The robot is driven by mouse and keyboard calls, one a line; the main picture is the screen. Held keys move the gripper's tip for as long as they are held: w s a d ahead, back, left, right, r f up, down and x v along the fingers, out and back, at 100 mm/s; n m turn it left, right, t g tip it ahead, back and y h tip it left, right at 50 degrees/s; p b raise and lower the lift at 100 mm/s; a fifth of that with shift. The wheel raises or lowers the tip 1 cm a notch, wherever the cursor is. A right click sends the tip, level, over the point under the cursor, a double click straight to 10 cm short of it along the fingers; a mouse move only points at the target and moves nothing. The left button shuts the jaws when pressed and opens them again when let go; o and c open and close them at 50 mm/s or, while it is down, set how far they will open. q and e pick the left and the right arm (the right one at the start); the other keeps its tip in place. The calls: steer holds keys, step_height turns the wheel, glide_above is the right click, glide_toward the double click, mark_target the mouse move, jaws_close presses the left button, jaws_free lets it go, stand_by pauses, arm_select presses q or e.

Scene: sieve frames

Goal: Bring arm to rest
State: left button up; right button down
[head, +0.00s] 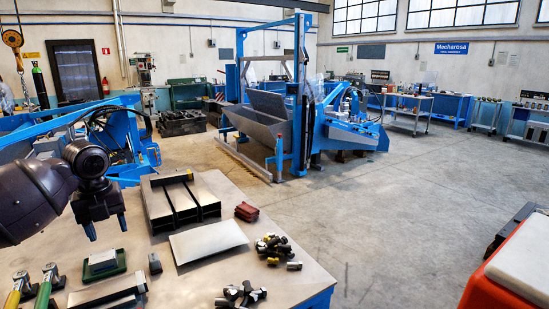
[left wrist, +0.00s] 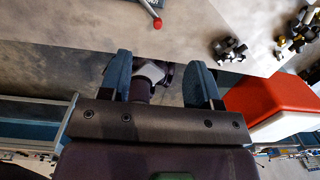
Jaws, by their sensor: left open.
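My left gripper (head: 106,227) hangs at the end of my dark arm, which comes in from the left in the head view. Its two blue-grey fingers point down over the left part of the workbench (head: 300,262). In the left wrist view my left gripper (left wrist: 160,82) shows its fingers wide apart, with nothing held between them. Dark and grey parts show beyond the gap; I cannot tell what they are. My right gripper is not in view.
Near my left gripper are a green block (head: 104,264), a slotted metal box (head: 181,203) and a flat plate (head: 208,242). Dark fittings (head: 240,293) and a red part (head: 247,211) lie further right. A red-and-white box (head: 510,270) stands right. Open floor lies behind the bench.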

arm_select(q)
steer(key=s+d+f+n+t+h, duration=0.1)
steer(key=s+d+f+n, duration=0.45)
steer(key=s+f, duration=0.4)
steer(key=s+d+f+n, duration=0.5)
steer(key=s+d+f, duration=0.15)
steer(key=f, duration=0.65)
steer(key=s+a+n+t+y, duration=0.2)
steer(key=s+n, duration=1.7)
steer(key=w+f+t+b, duration=0.2)
steer(key=f+b, duration=0.1)
steer(key=f, duration=0.4)
steer(key=w+f+m+t+b, duration=0.1)
steer(key=w+f+t+b, duration=0.1)
steer(key=f, duration=0.6)
steer(key=w+f+t+b, duration=0.2)
steer(key=f+t+b, duration=0.1)
steer(key=f+b, duration=0.2)
step_height(320, 180, down, 3)
steer(key=shift+a+r+h, duration=0.2)
steer(key=shift+h, duration=0.2)
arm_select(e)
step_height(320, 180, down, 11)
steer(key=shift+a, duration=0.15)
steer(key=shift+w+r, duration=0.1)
